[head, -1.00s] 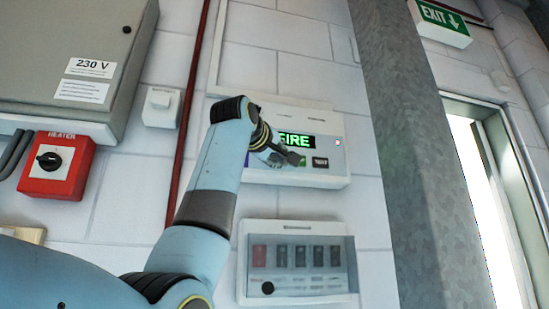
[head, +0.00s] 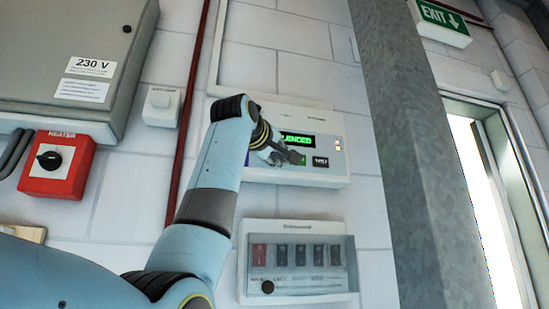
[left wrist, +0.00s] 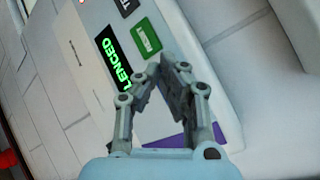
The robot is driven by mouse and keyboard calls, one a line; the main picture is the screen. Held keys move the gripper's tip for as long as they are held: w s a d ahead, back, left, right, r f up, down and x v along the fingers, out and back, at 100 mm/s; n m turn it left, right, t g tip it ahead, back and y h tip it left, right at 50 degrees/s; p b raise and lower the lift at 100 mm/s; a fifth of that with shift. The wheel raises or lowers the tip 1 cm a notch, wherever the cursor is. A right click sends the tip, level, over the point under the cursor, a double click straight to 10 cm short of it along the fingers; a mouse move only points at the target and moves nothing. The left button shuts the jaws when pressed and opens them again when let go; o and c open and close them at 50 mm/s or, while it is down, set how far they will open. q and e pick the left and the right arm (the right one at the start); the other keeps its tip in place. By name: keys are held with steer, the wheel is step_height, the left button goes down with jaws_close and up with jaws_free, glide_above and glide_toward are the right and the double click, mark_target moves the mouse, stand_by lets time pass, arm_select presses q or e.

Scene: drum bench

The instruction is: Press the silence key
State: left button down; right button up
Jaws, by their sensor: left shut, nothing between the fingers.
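The white alarm panel (head: 325,175) is on the block wall, and its green display (head: 299,141) shows letters ending in "LENCED". My left gripper (head: 294,157) is shut and empty at the panel front, below the display. In the left wrist view, my left gripper (left wrist: 168,70) partly covers the panel face. A green key (left wrist: 147,38), a dark key (left wrist: 126,6) and a purple area (left wrist: 188,138) show around it. I cannot read which is the silence key, nor tell whether the fingertips touch a key. My right gripper is not in view.
A clear-covered switch box (head: 297,226) is below the panel. A red heater switch (head: 57,165) and a grey 230 V cabinet (head: 50,35) are at the left. A red pipe (head: 190,125) and a grey column (head: 410,150) stand either side of the panel.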

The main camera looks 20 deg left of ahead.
arm_select(q)
steer(key=shift+s+d, duration=0.25)
steer(key=shift+s, duration=0.05)
steer(key=shift+s+d+b, duration=0.4)
steer(key=shift+s+d, duration=0.15)
steer(key=shift+s, duration=0.3)
steer(key=shift+s+d+b, duration=0.35)
steer(key=shift+s+d, duration=0.2)
steer(key=shift+s, duration=0.25)
steer(key=shift+s+d+b, duration=0.4)
steer(key=shift+s+d, duration=0.15)
steer(key=shift+s, duration=0.3)
